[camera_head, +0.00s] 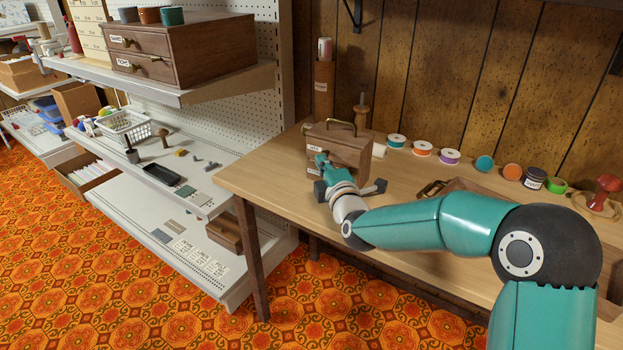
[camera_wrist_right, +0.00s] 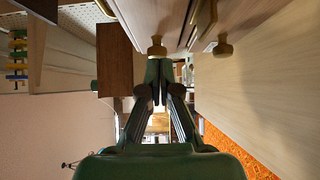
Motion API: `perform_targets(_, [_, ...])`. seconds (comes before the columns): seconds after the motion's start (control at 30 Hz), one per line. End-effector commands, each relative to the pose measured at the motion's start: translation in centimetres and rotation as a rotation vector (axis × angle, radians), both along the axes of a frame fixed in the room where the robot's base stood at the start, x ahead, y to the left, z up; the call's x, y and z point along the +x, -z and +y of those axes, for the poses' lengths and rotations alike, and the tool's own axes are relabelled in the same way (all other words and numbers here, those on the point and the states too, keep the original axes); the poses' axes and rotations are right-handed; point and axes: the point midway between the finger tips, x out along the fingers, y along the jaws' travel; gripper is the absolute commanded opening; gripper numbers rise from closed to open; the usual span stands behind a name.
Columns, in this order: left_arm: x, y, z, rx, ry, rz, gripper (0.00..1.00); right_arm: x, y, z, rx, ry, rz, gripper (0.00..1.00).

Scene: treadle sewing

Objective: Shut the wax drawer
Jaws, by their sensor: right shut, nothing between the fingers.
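A small wooden drawer box (camera_head: 352,146) with a brass carrying handle on top stands on the workbench. A pale label, too small to read, shows on its upper front. My right gripper (camera_head: 321,161) is shut and empty at the box's drawer front, and hides part of it. In the right wrist view, my shut fingertips (camera_wrist_right: 157,68) point at a brass knob (camera_wrist_right: 157,46) on one drawer front, very close to it; I cannot tell if they touch. A second brass knob (camera_wrist_right: 222,47) is to the right. How far either drawer stands out is unclear. My left gripper is not in view.
The wooden workbench (camera_head: 262,172) bears several thread spools (camera_head: 422,149) to the right of the box and a wooden spindle (camera_head: 361,114) behind it. White shelving on the left holds a larger two-drawer chest (camera_head: 215,50) and a white basket (camera_head: 122,127).

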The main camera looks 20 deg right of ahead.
Motion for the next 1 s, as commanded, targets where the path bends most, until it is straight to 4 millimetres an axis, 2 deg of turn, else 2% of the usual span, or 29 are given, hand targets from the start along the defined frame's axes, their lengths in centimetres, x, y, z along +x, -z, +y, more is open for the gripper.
perform_targets(0.1, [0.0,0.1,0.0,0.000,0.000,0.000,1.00,0.5,0.0,-0.6,-0.001,0.001,0.001,0.00])
perform_targets(0.43, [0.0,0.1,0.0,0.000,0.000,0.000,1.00,0.4,0.0,-0.5,-0.001,0.000,0.001,0.00])
perform_targets(0.67, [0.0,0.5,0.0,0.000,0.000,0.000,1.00,-0.5,0.1,1.2,-0.001,-0.004,0.001,0.00])
perform_targets(0.77, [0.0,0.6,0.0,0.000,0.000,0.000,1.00,-1.4,0.2,2.6,0.000,-0.005,0.001,0.00])
perform_targets(1.0, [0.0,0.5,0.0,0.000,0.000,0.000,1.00,-6.4,0.0,2.7,-0.001,-0.001,0.002,0.00])
